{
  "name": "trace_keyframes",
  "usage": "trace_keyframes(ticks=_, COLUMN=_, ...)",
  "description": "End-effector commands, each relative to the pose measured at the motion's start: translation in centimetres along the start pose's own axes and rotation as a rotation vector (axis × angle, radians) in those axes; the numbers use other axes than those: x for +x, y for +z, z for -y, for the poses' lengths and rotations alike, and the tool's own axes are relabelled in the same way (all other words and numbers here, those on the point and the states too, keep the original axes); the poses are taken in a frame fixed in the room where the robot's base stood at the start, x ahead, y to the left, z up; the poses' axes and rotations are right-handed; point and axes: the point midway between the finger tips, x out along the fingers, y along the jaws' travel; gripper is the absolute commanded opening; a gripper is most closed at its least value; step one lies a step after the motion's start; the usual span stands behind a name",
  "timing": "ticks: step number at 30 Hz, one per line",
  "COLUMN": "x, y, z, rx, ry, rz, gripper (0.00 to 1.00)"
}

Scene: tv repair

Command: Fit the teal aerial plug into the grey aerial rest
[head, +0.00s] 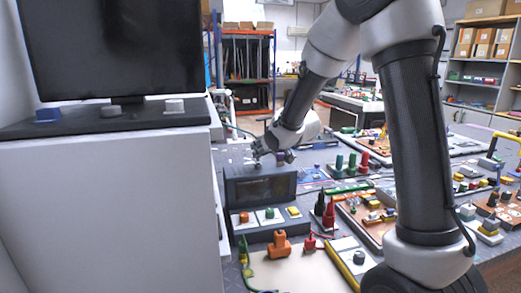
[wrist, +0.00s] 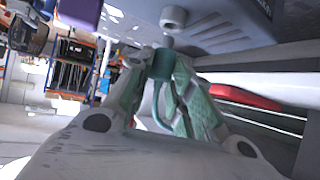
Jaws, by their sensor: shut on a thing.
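The teal aerial plug (wrist: 163,64) is between the fingertips of my gripper (wrist: 165,72) in the wrist view, with a teal cable looping back from it. My gripper is shut on it. A short grey tip on the plug points toward a grey round socket, seemingly the aerial rest (wrist: 173,18), on a dark unit. Plug and socket look apart, with a small gap. In the head view my gripper (head: 264,152) is just above and behind the dark box with a screen (head: 260,190); the plug and rest are too small to make out there.
A purple block (head: 281,158) stands close to my gripper, and a purple part (wrist: 80,12) shows in the wrist view. A television (head: 110,45) on a white cabinet stands at the left. Red probes, an orange plug (head: 282,245) and several boards crowd the bench.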

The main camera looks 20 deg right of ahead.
Motion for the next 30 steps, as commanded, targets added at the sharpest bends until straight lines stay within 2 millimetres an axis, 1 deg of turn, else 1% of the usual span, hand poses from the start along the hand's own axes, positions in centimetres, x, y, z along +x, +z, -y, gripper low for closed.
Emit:
trace_keyframes(ticks=14, x=0.0, y=0.1, z=0.0, rx=0.000, ry=0.000, rz=0.000, gripper=0.01)
trace_keyframes(ticks=30, x=0.7, y=1.1, z=0.0, rx=0.001, ry=-0.001, rz=0.000, gripper=0.01)
